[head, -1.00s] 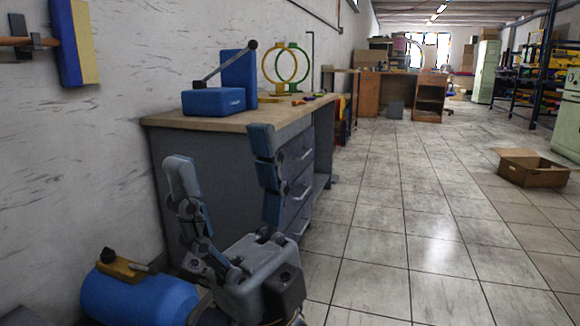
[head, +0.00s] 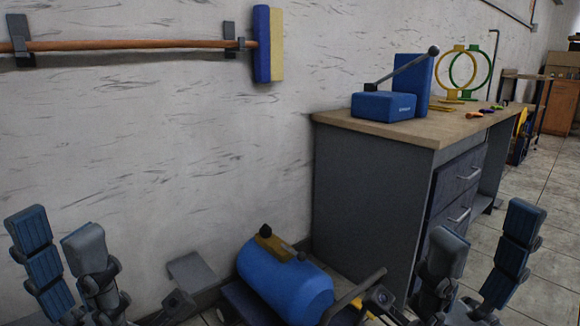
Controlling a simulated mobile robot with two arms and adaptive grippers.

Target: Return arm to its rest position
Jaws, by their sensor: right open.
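My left gripper (head: 68,248) is at the lower left of the head view, its two fingers pointing up. The fingers stand close together in the picture, and I cannot tell how far apart they really are. My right gripper (head: 482,245) is at the lower right, in front of the workbench. Its two fingers point up and stand wide apart, with nothing between them. Both wrists are partly cut off by the bottom edge.
A blue tank (head: 285,283) with a valve stands on the floor between my grippers. A workbench (head: 375,168) stands at right with a blue lever press (head: 385,106) and yellow and green rings (head: 463,72). A broom (head: 135,45) hangs on the wall. Tiled floor (head: 548,250) is open at far right.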

